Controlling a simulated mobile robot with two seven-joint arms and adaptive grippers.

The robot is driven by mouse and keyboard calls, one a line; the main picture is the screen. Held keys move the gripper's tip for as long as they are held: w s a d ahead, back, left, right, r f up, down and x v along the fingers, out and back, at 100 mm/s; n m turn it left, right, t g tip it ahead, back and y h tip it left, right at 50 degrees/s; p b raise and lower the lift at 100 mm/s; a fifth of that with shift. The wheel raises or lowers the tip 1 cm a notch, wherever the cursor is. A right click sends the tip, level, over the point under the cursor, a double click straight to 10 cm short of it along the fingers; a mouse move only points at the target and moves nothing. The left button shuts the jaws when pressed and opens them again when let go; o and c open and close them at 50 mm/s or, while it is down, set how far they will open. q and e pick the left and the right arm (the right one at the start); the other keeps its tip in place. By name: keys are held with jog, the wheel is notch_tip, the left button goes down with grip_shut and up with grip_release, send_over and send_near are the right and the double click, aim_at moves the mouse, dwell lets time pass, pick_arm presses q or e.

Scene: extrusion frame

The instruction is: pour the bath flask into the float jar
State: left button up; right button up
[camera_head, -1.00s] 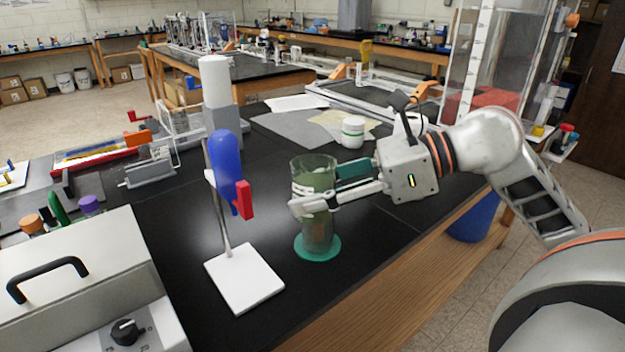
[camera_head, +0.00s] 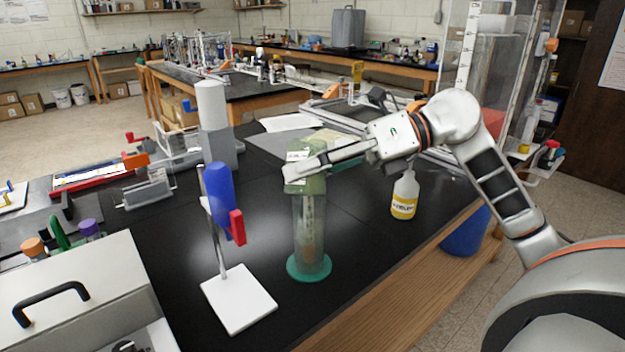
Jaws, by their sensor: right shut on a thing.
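My right gripper (camera_head: 300,172) is shut on a greenish clear flask (camera_head: 306,184), which seems to be the bath flask. It holds the flask high, at the top of a tall clear cylinder, seemingly the float jar (camera_head: 312,225). The jar stands upright on a round teal base on the black bench, with something brownish low inside. The flask looks tipped, and a white label shows on it. The fingers and flask cover the jar's mouth, so I cannot tell whether liquid is running or whether they touch. My left gripper is not in view.
A white bottle with a yellow label (camera_head: 404,196) stands to the right. A pale box with a black handle (camera_head: 75,300) fills the near left.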

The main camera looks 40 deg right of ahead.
jog(key=shift+w+d+f, duration=0.1)
jog(key=shift+w+f, duration=0.05)
jog(key=shift+w, duration=0.2)
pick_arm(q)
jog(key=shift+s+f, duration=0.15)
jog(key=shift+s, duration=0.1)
pick_arm(e)
jog(key=shift+s+m, duration=0.15)
jog(key=shift+m, duration=0.15)
pick_arm(q)
jog(key=shift+p, duration=0.3)
pick_arm(e)
jog(key=shift+f, duration=0.1)
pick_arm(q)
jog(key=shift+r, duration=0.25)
pick_arm(e)
jog(key=shift+d+f+m+g+y, duration=0.1)
jog(key=shift+m+g+y, duration=0.2)
jog(key=shift+m+y, duration=0.1)
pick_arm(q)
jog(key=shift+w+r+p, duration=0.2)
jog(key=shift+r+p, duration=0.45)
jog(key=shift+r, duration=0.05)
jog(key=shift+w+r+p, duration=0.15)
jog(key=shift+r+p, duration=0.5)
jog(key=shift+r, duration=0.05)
pick_arm(e)
jog(key=shift+r+m+y, duration=0.3)
jog(key=shift+r+m, duration=0.1)
jog(key=shift+m, duration=0.2)
